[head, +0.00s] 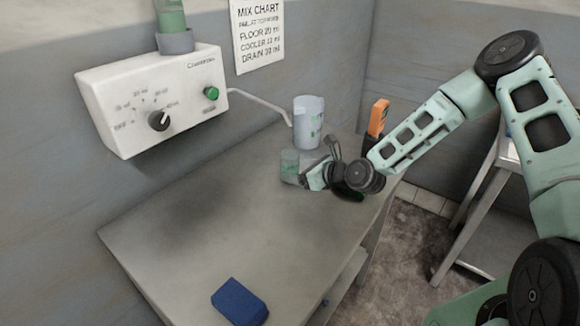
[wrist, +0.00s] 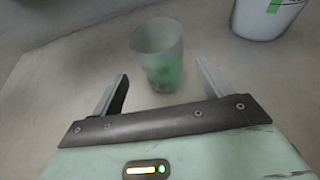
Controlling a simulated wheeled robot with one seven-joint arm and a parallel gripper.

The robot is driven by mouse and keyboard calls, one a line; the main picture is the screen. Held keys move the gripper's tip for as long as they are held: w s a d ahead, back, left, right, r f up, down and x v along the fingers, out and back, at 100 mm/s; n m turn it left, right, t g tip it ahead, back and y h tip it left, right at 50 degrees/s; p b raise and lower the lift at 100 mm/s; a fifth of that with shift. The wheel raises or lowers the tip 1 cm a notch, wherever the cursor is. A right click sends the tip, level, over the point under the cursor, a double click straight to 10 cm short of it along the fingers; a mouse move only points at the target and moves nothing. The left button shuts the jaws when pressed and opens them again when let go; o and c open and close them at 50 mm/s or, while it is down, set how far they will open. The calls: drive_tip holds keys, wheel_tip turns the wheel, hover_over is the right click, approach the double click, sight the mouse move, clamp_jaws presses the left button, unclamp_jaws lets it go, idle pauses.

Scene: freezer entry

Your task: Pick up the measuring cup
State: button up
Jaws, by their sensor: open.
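The measuring cup, a small clear cup with green markings (wrist: 157,50), stands upright on the grey table. In the wrist view it shows between my open fingers, with a gap on each side; how deep it sits between them is hard to tell. My gripper (wrist: 162,70) is open and holds nothing. In the head view the cup (head: 290,162) stands near the far part of the table, and my gripper (head: 297,180) is low over the table right at it, hiding part of its lower side.
A larger white jug with green marks (head: 308,125) stands just behind the cup, under the spout of the wall dispenser (head: 160,100). An orange-topped object (head: 378,117) is behind my wrist. A blue block (head: 239,301) lies at the near edge. The table's left middle is clear.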

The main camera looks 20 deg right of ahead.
sight(297, 167)
drive_tip(key=x, duration=0.1)
drive_tip(key=p+x, duration=0.2)
drive_tip(key=x, duration=0.1)
drive_tip(key=shift+w+r, duration=0.25)
drive_tip(key=shift+w, duration=0.05)
drive_tip(key=shift+w+a+f, duration=0.1)
drive_tip(key=shift+w+f, duration=0.2)
drive_tip(key=shift+w, duration=0.1)
drive_tip(key=c, duration=1.1)
drive_tip(key=shift+c, duration=0.2)
drive_tip(key=shift+a+r, duration=0.1)
drive_tip(key=shift+r, duration=0.05)
